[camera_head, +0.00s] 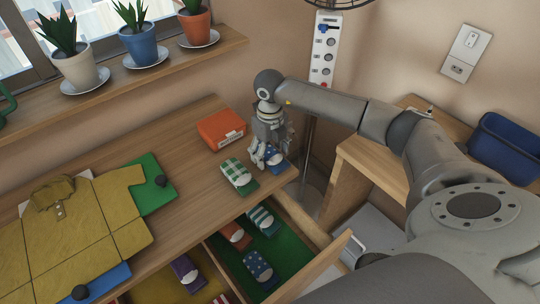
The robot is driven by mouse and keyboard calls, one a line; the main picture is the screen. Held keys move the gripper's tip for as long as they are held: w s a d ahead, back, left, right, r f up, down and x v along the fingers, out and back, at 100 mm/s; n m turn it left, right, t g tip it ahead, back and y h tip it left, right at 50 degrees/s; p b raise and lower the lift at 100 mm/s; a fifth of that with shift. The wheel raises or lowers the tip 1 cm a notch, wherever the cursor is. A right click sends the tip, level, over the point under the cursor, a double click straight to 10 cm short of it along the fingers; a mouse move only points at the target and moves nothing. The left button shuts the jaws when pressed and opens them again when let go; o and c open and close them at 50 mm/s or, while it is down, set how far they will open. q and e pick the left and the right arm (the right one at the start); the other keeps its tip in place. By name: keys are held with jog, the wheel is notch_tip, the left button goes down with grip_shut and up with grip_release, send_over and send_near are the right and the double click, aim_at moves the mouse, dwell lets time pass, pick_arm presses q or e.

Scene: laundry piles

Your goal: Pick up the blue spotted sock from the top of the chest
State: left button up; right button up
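My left gripper is out of view.
A green checked sock (236,172) and an orange box (221,129) stand close by on the chest. The open drawer below holds several socks, including another blue spotted one (258,265).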

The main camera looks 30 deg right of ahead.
jog(key=c, duration=0.5)
